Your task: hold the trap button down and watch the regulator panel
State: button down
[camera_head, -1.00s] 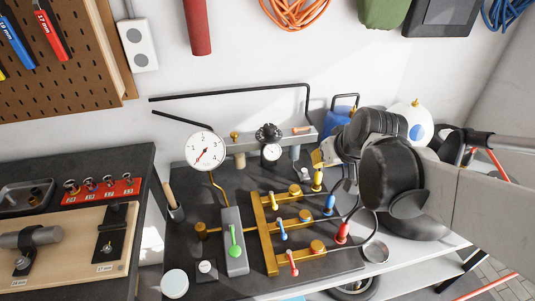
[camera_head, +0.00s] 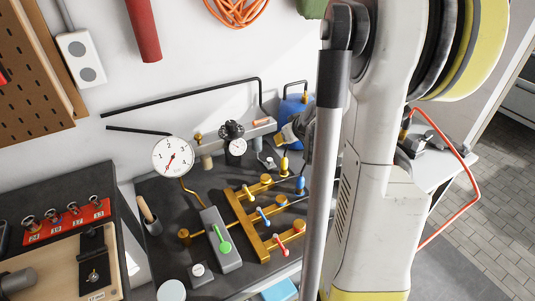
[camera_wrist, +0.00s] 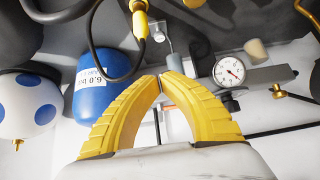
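The regulator panel (camera_head: 245,133) is a grey bar at the back wall with a black knob (camera_head: 231,130) and a small round gauge (camera_head: 238,147). The gauge also shows in the wrist view (camera_wrist: 229,70), turned over, with a red needle. I cannot make out the trap button or any contact.
A blue tank (camera_head: 294,107) stands behind my gripper; a hose curves close by it in the wrist view.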

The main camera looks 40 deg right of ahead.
jog(key=b, duration=0.4)
send_over(271, 159)
notch_tip(271, 159, down, 8)
jog(key=shift+d+r, duration=0.1)
jog(key=shift+r, duration=0.05)
notch_tip(271, 159, down, 2)
jog(key=shift+f+b, duration=0.25)
jog(key=shift+b, duration=0.25)
jog(key=shift+s+f, duration=0.1)
jog(key=shift+f, duration=0.5)
